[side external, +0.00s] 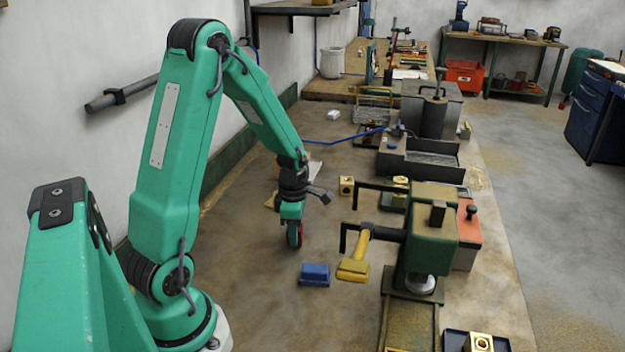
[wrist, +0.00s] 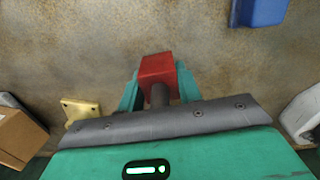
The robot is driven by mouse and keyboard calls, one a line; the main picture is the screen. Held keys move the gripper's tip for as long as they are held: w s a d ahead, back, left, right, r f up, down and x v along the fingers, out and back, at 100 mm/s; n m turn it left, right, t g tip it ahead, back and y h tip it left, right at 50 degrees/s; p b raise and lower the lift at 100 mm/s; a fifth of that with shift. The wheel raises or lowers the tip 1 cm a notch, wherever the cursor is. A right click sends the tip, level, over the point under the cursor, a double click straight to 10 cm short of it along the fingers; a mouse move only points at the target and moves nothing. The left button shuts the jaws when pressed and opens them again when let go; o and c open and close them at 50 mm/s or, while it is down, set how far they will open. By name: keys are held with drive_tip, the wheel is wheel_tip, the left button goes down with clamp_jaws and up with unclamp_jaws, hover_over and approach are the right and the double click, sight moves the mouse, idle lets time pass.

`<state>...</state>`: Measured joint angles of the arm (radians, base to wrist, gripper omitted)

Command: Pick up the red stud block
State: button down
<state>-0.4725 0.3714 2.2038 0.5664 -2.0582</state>
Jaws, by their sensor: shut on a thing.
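The red stud block (wrist: 158,68) shows in the wrist view between the two green fingers of my gripper (wrist: 158,88). My gripper is shut on it. In the side view my gripper (side external: 292,225) points down at the bench, and a strip of the red block (side external: 295,234) shows at the fingers. The near finger hides most of the block there. I cannot tell whether the block touches the bench.
A blue block (side external: 314,274) and a yellow block (side external: 353,270) lie in front. A green drilling machine (side external: 432,232) stands to the right. A brass block (side external: 346,186) sits behind. A cardboard box (wrist: 20,137) is at the wrist view's left. Bare bench lies around my gripper.

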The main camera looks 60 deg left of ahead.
drive_tip(key=shift+r, duration=0.55)
wheel_tip(320, 180, up, 2)
drive_tip(key=shift+r, duration=0.1)
drive_tip(key=d+r, duration=0.6)
drive_tip(key=d, duration=0.5)
drive_tip(key=shift+s+d+r, duration=0.3)
drive_tip(key=shift+s+d, duration=0.05)
